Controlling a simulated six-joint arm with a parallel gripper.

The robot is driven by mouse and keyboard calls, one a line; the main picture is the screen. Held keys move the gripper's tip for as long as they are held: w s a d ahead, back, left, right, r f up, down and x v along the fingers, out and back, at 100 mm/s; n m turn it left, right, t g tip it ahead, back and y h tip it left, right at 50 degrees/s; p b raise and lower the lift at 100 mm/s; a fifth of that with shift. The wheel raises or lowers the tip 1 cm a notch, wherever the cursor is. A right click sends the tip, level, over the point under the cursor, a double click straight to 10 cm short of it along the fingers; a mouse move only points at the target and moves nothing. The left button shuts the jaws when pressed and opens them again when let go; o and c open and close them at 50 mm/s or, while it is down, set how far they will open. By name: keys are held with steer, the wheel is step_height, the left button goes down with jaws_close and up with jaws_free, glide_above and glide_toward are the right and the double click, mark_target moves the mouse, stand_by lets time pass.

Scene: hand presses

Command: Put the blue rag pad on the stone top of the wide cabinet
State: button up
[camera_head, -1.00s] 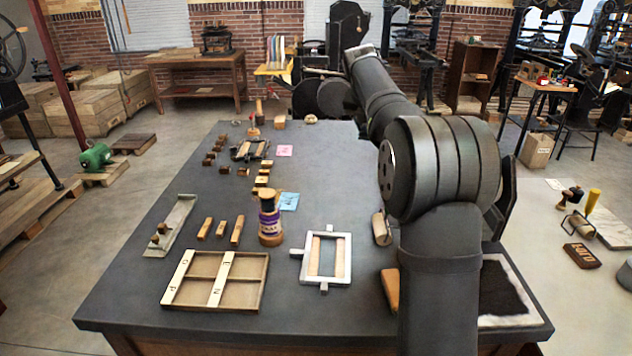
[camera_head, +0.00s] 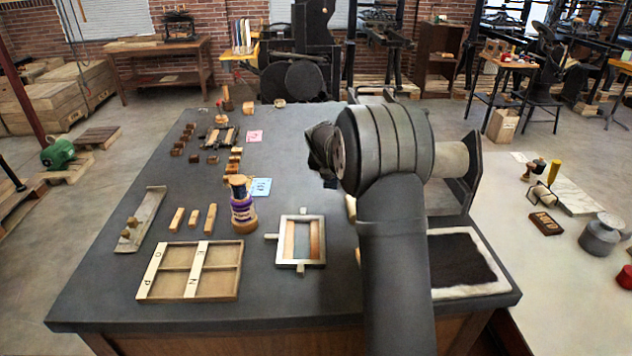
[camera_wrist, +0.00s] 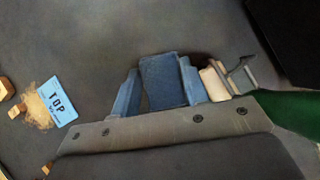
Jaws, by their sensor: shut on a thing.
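My gripper (camera_wrist: 162,88) shows in the wrist view, its two blue-grey fingers shut on the blue rag pad (camera_wrist: 163,80). The pad is a dark blue block held above a dark grey surface; I cannot tell how high. The stone top (camera_head: 110,268) is the broad dark grey slab on the wooden-sided cabinet in the head view. In that view my arm hides the fingers and the pad. A light blue card marked TOP (camera_wrist: 58,103) lies left of my gripper.
The near stone top holds a divided tray (camera_head: 240,283), a metal frame (camera_head: 319,255), a purple-labelled bottle (camera_head: 244,214) and, at right, a black pad with a white border (camera_head: 490,287). A pale roller (camera_wrist: 215,82) lies right of the pad.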

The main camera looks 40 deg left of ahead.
steer(key=shift+f, duration=3.2)
steer(key=shift+f, duration=0.1)
steer(key=o, duration=0.7)
steer(key=shift+s+r, duration=0.1)
steer(key=shift+r, duration=0.2)
steer(key=v, duration=1.1)
steer(key=shift+s+r, duration=0.15)
steer(key=shift+r, duration=0.05)
